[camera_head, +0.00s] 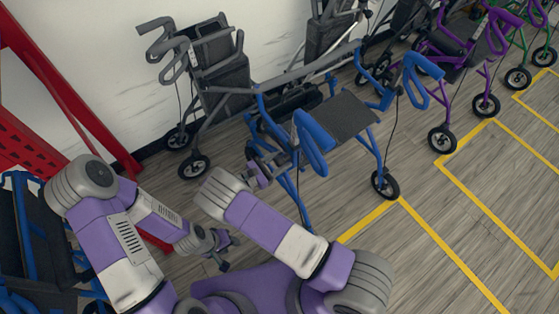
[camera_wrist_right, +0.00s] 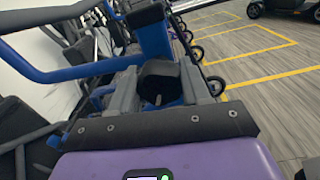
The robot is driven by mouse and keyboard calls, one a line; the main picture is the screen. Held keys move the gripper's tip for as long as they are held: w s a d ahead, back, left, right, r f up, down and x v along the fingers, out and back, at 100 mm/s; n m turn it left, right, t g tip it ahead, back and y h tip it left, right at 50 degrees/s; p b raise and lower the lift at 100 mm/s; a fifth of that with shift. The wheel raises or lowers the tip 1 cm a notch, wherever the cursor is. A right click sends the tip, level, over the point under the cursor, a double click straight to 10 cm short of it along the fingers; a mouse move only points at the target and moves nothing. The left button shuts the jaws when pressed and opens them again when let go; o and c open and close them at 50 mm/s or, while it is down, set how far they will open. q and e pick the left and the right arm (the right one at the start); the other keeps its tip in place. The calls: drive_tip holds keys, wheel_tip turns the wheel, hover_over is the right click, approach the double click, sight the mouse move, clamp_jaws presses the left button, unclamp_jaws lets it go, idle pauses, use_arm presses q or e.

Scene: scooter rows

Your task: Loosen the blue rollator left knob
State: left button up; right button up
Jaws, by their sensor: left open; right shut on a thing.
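The blue rollator (camera_head: 312,146) stands upright on the floor, with a dark seat and two blue loop handles. It also shows close up as blue tubing in the right wrist view (camera_wrist_right: 85,70). My right gripper (camera_head: 272,166) is at the rollator's near side, below the nearer handle. In the right wrist view, its two grey fingers are shut on a black knob (camera_wrist_right: 160,81) beside a blue upright tube. The knob is hidden in the head view. My left gripper (camera_head: 228,252) is open and empty, low over the floor and apart from the rollator.
A grey rollator (camera_head: 221,75) stands behind, against the white wall. Purple (camera_head: 494,32) and green rollators stand at the right. A red frame (camera_head: 70,105) and another dark-blue walker (camera_head: 28,225) are at the left. Floor with yellow lines (camera_head: 450,180) is clear at right.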

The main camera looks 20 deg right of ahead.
drive_tip(key=shift+a+f+n, duration=0.1)
drive_tip(key=shift+n, duration=0.6)
drive_tip(key=shift+f, duration=0.1)
drive_tip(key=o, duration=1.1)
drive_tip(key=shift+c, duration=0.2)
drive_tip(key=p+v, duration=0.1)
drive_tip(key=v, duration=0.6)
drive_tip(key=shift+a, duration=0.2)
drive_tip(key=shift+s, duration=0.2)
